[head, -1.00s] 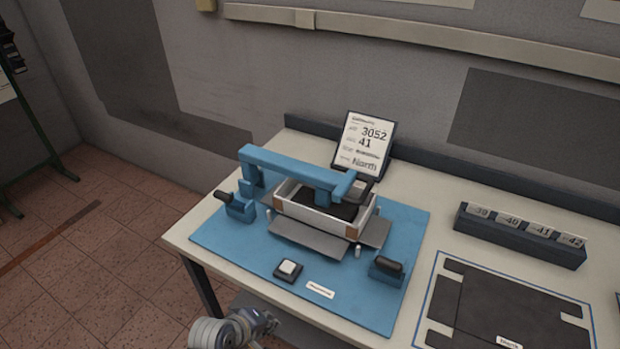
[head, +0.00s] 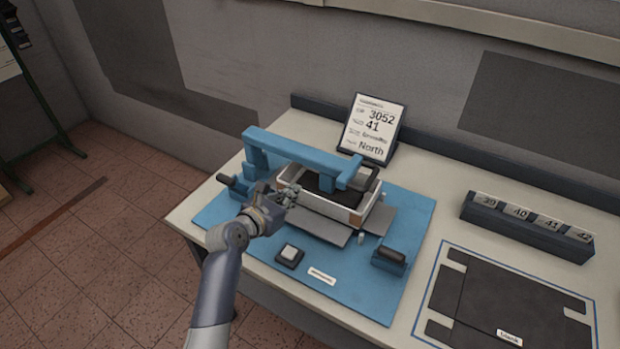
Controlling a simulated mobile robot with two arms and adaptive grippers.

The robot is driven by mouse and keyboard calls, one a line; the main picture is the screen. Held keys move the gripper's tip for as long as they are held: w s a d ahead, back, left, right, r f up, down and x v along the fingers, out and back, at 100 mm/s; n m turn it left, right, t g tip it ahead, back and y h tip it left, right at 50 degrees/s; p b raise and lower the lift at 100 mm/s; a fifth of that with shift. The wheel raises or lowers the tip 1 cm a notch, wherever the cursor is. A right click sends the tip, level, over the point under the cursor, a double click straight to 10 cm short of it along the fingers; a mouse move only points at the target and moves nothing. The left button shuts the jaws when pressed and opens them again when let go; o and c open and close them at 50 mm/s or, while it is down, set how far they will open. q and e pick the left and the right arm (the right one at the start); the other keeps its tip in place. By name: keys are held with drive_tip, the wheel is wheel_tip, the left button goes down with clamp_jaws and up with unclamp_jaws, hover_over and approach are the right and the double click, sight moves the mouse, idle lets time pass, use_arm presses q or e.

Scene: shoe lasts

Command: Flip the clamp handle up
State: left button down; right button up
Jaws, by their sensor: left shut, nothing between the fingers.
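Two clamps with dark handles stand on the blue base plate (head: 345,298). The left clamp handle (head: 232,184) sticks out to the left, its blue block partly hidden behind my left gripper. The right clamp handle (head: 391,255) lies low on its blue block at the plate's right side. My left gripper (head: 291,192) is shut and empty, at the front left of the white box (head: 330,206), right of the left clamp handle. I cannot tell whether it touches the box. My right gripper is not in view.
A blue bridge (head: 300,157) spans above the box. A button (head: 289,255) sits at the plate's front. A sign (head: 372,128) stands behind. A numbered rack (head: 526,227) and a dark mat (head: 505,300) lie to the right.

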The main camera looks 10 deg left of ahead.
use_arm(q)
drive_tip(key=shift+w+r+n, duration=0.3)
drive_tip(key=shift+n, duration=0.1)
approach(310, 178)
drive_tip(key=w+d, duration=0.1)
drive_tip(key=w+d+r, duration=0.1)
drive_tip(key=w+d, duration=0.1)
drive_tip(key=d, duration=0.1)
drive_tip(key=shift+w+r, duration=0.2)
drive_tip(key=shift+r, duration=0.2)
drive_tip(key=shift+w, duration=0.15)
